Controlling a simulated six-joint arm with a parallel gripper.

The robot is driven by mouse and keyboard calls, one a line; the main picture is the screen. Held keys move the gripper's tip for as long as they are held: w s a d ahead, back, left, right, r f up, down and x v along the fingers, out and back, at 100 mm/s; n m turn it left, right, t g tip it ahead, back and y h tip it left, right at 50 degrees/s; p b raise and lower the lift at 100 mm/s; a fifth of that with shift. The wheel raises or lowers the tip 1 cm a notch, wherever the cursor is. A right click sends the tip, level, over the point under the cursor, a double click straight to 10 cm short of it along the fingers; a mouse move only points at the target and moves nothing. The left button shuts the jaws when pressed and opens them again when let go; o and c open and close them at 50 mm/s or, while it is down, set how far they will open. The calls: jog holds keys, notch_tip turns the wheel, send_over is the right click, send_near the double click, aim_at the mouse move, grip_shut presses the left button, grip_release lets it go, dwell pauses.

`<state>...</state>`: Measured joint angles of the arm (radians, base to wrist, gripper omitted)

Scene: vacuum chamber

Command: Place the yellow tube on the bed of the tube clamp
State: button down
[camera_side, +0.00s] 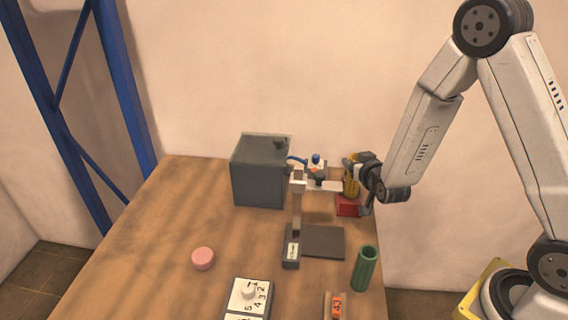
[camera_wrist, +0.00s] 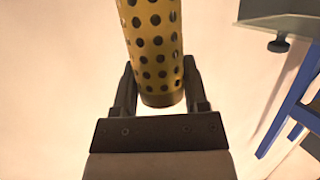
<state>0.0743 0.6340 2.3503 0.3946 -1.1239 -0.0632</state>
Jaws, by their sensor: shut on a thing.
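The yellow tube (camera_side: 351,177), with dark dots, is in my gripper (camera_side: 361,176), raised above the right back of the table. In the wrist view the yellow tube (camera_wrist: 153,48) stands between the two fingers of my gripper (camera_wrist: 161,72), its lower end near the palm. I cannot tell for sure which thing is the tube clamp. A red block (camera_side: 347,206) sits on the table below the tube, partly hidden by my gripper. A post on a labelled base (camera_side: 291,250), beside a dark flat plate (camera_side: 323,242), stands left of it.
A grey box (camera_side: 259,176) stands at the back, with a blue hose (camera_side: 297,160) near it. A green tube (camera_side: 365,268) stands at the right edge. The left table is clear.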

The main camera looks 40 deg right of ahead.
jog(key=shift+f, duration=0.35)
jog(key=shift+f, duration=0.15)
jog(key=shift+f, duration=1.65)
jog(key=shift+f, duration=0.1)
jog(key=shift+c, duration=0.5)
grip_release()
jog(key=v, duration=0.7)
jog(key=shift+s+r, duration=0.25)
jog(key=shift+s, duration=0.05)
jog(key=shift+a, duration=0.1)
